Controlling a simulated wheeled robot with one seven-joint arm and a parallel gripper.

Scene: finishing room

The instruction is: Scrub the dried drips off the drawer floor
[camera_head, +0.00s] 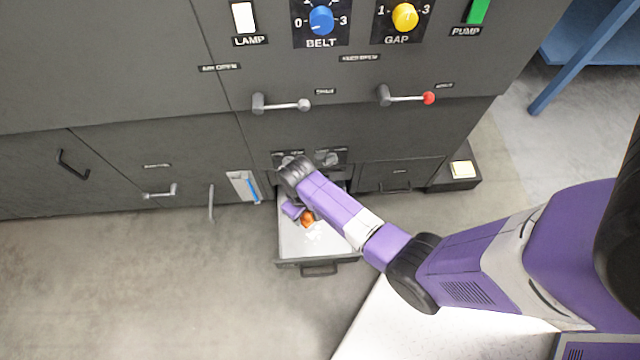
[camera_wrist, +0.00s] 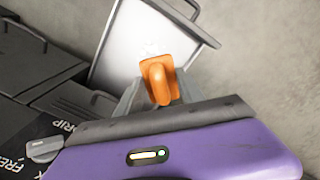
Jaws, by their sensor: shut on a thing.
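The drawer (camera_head: 292,243) is pulled out low at the front of the dark machine, with a pale floor and a dark rim. It also shows in the wrist view (camera_wrist: 118,55). Faint whitish drips (camera_head: 314,233) mark its floor; they show weakly in the wrist view (camera_wrist: 150,48). My gripper (camera_head: 300,214) reaches down into the drawer. It is shut on an orange scrubber (camera_wrist: 157,80), whose orange top also shows in the head view (camera_head: 307,218). I cannot tell whether the scrubber touches the floor.
The machine front above has a grey-tipped lever (camera_head: 282,104), a red-tipped lever (camera_head: 408,97) and knobs (camera_head: 321,19). The floor left of the drawer is clear.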

